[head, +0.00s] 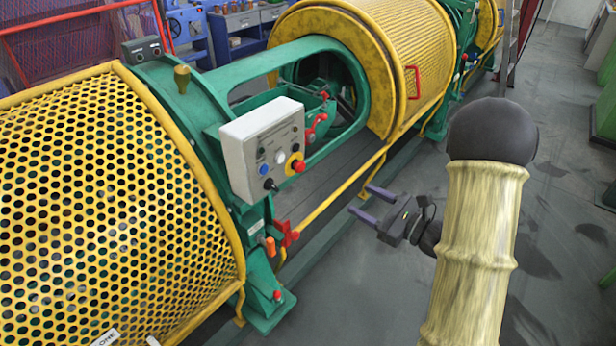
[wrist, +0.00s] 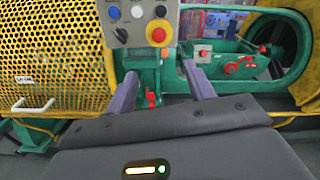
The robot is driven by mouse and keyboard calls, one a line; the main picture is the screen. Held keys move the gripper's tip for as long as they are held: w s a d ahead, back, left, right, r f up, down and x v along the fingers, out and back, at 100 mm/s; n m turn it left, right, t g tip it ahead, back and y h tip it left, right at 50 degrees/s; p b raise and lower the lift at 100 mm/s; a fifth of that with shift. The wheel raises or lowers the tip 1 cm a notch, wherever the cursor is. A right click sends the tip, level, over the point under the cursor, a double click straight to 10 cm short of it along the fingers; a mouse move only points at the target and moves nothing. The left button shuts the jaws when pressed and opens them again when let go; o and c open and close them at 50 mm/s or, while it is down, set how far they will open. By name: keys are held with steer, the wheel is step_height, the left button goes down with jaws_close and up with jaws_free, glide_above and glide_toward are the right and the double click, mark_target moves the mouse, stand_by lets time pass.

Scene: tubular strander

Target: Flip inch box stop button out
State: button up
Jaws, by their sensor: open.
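The inch box (head: 262,146) is a light grey control box on the green machine frame. Its red stop button (head: 298,166) sits on a yellow surround at the lower right of its face. The wrist view shows the box (wrist: 124,32) at the top, partly cut off, with the red stop button (wrist: 158,35) on its yellow plate. I cannot tell whether the button is pressed in or out. My gripper (head: 371,204) is open and empty, to the right of the box and lower in the head view, apart from it. Its two fingers (wrist: 159,74) point toward the machine, below the button in the wrist view.
Blue, white and black controls (head: 279,157) crowd the box face beside the stop button. A yellow perforated guard (head: 100,190) is at left, another (head: 400,50) behind. Red handles (head: 287,235) stick out below the box. Grey floor (head: 370,290) is clear around my gripper.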

steer(key=shift+w+a, duration=0.1)
steer(key=shift+a, duration=0.05)
steer(key=p, duration=0.3)
glide_toward(303, 169)
steer(key=x, duration=0.8)
steer(key=shift+a+r, duration=0.1)
steer(key=shift+a, duration=0.15)
